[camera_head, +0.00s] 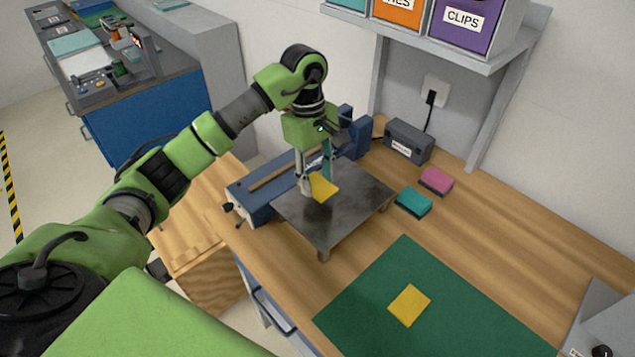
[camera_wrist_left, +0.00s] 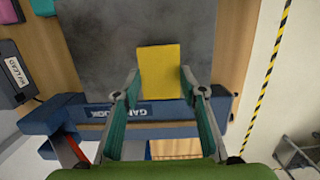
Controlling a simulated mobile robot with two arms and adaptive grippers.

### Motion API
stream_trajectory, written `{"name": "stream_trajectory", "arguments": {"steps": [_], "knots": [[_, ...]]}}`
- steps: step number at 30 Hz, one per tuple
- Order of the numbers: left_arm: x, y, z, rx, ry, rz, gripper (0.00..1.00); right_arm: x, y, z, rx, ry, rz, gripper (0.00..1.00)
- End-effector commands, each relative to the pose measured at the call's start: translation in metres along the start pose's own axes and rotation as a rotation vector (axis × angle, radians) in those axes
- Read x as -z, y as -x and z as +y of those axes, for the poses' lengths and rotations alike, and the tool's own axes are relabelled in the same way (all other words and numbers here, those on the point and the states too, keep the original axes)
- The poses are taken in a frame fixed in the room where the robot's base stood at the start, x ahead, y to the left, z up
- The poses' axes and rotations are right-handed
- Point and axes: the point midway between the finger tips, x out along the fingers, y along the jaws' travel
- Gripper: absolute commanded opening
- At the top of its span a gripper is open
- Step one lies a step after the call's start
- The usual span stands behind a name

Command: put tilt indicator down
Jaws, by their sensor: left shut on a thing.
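The tilt indicator, a flat yellow piece (camera_head: 324,189), is between the fingertips of my left gripper (camera_head: 316,178). The yellow piece also shows in the left wrist view (camera_wrist_left: 158,72), with a finger at each side of its near end. My left gripper is shut on it, pointing down over a grey metal plate (camera_head: 345,215) on short feet. I cannot tell whether the piece touches the plate. My right gripper is not in view.
A blue vise-like tool (camera_head: 250,203) stands behind the plate. A teal block (camera_head: 413,202), a pink block (camera_head: 436,180) and a grey box (camera_head: 408,142) lie to the right. A green mat (camera_head: 460,310) with a yellow square (camera_head: 409,305) lies in front. Bare wood is free at right.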

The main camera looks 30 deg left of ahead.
Motion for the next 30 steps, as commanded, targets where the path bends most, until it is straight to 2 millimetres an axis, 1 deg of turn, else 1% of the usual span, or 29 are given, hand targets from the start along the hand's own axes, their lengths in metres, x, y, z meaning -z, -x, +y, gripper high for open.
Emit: {"name": "stream_trajectory", "arguments": {"steps": [1,6,9,17,22,27,28,29,30], "knots": [[0.000,-0.004,0.003,0.004,0.000,-0.003,0.25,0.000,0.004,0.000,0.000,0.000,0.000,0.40],[0.003,-0.024,0.002,0.006,-0.001,-0.004,0.25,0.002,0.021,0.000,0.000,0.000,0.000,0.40],[0.004,-0.032,0.002,0.003,-0.001,-0.002,0.25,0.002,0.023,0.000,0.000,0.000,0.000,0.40],[0.005,-0.035,0.003,0.001,-0.002,0.000,0.25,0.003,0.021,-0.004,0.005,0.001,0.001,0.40],[0.006,-0.041,0.003,0.001,-0.001,0.000,0.25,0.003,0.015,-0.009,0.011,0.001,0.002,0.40],[0.006,-0.045,0.003,0.001,-0.001,0.001,0.25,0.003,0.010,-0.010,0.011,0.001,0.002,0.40],[0.006,-0.044,0.003,0.001,-0.001,0.000,0.43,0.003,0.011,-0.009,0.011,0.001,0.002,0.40],[0.006,-0.043,0.003,0.001,-0.001,0.000,0.51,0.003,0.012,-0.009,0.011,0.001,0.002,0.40],[0.006,-0.043,0.003,0.001,-0.001,0.000,0.55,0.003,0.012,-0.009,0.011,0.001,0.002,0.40]]}}
